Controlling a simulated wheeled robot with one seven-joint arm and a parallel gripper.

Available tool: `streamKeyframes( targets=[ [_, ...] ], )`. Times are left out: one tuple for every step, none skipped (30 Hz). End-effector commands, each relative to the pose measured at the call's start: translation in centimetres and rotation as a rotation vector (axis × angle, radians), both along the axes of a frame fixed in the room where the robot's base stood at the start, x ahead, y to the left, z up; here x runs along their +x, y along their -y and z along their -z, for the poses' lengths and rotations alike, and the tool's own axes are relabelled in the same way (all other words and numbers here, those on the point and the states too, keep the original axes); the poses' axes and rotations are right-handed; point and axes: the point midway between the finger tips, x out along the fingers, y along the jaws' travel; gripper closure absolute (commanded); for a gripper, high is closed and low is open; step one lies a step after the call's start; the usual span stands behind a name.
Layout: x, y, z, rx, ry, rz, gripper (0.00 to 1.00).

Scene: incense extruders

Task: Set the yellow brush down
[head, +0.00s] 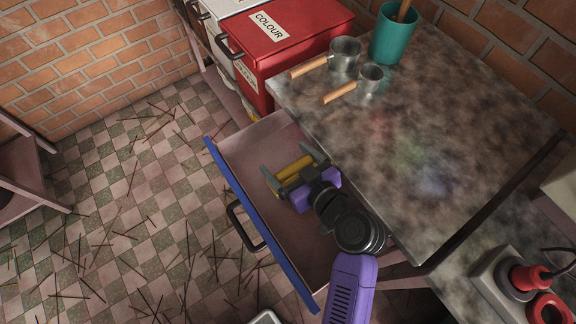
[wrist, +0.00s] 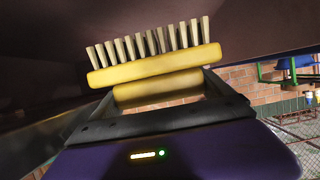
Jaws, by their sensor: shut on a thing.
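The yellow brush (head: 295,170) is between the fingers of my gripper (head: 292,172), over the open drawer in the head view. In the wrist view the brush (wrist: 155,67) shows its yellow body and a row of pale bristles pointing up in the picture. My gripper (wrist: 160,100) is shut on the brush's yellow handle part. The open drawer (head: 255,140) has a blue front edge and a dark handle, and its inside looks bare around my gripper. I cannot tell whether the brush touches the drawer floor.
The stained worktop (head: 440,130) overhangs the drawer on the right. On it stand two metal scoops (head: 345,54) with wooden handles and a teal cup (head: 394,38). A red box (head: 285,45) labelled COLOUR is behind. Thin sticks lie scattered on the checkered floor (head: 110,230).

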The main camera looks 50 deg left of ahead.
Motion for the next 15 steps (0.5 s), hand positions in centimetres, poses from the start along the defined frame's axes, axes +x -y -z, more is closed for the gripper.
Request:
streamKeyframes(
  targets=[
    [0.0, 0.0, 0.5, -0.001, -0.001, 0.0, 0.54],
    [0.0, 0.0, 0.9, -0.001, -0.002, 0.0, 0.54],
    [-0.1, 0.0, 1.5, -0.002, -0.003, 0.0, 0.54],
    [-0.1, 0.0, 2.0, -0.003, -0.003, 0.0, 0.54],
    [0.0, 0.0, 2.5, -0.003, -0.003, 0.0, 0.54],
    [0.0, 0.0, 3.0, -0.001, -0.003, 0.001, 0.54],
    [0.0, 0.0, 3.4, -0.001, -0.003, 0.0, 0.54],
    [0.0, 0.0, 3.7, -0.001, -0.003, 0.0, 0.54],
    [0.0, 0.0, 4.0, -0.001, -0.002, 0.001, 0.54],
    [0.0, 0.0, 4.2, -0.001, -0.001, 0.0, 0.54],
    [0.0, 0.0, 4.2, -0.001, -0.001, 0.001, 0.54],
    [0.0, 0.0, 4.3, 0.0, 0.0, 0.001, 0.54],
    [0.0, 0.0, 4.3, 0.0, 0.0, 0.001, 0.54],
    [0.0, 0.0, 4.3, 0.0, 0.0, 0.001, 0.54],
    [0.0, 0.0, 4.2, 0.0, 0.0, 0.001, 0.54]
  ],
)
